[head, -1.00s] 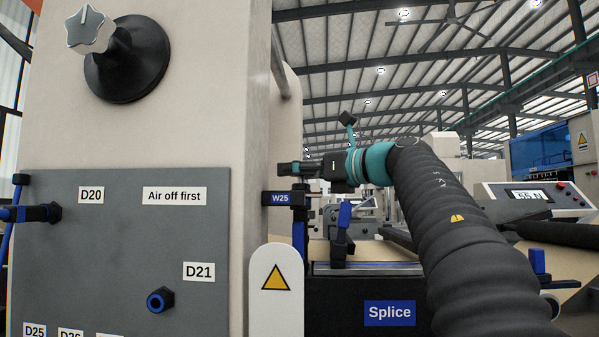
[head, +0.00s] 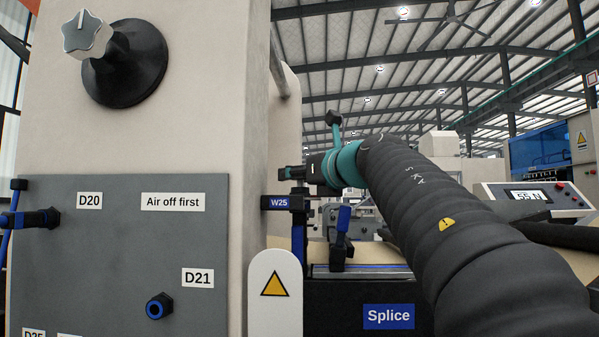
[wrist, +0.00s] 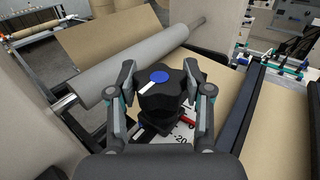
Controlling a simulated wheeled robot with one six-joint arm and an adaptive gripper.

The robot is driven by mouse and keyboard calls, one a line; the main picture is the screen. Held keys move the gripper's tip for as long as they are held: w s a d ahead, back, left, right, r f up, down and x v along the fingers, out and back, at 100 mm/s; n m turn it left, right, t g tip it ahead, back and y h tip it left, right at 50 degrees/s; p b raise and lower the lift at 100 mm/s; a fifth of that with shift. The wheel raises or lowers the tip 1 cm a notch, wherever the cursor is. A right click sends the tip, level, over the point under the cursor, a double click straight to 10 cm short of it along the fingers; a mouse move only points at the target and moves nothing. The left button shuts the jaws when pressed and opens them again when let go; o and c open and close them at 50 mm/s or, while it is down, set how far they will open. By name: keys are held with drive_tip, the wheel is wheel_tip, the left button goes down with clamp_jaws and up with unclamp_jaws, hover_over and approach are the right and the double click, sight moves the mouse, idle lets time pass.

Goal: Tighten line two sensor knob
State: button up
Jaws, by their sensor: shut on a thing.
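A black lobed knob (wrist: 172,98) with a blue cap and a white pointer mark sits between the fingers of my gripper (wrist: 160,75) in the wrist view. The fingers are shut on its two sides. Under the knob lie a white scale plate (wrist: 181,133), with "-20" readable, and a red pointer (wrist: 187,118). I cannot make out the knob in the head view.
A grey roller (wrist: 140,62) and a kraft web (wrist: 105,45) lie beside the knob. The beige column (head: 190,120) carries a silver star knob (head: 86,34) and a grey panel (head: 120,255). The Splice table (head: 340,300) is below my arm.

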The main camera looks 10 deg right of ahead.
drive_tip(key=shift+r+h, duration=0.1)
drive_tip(key=shift+h, duration=0.2)
drive_tip(key=o, duration=1.2)
drive_tip(key=shift+s, duration=0.1)
drive_tip(key=v, duration=1.2)
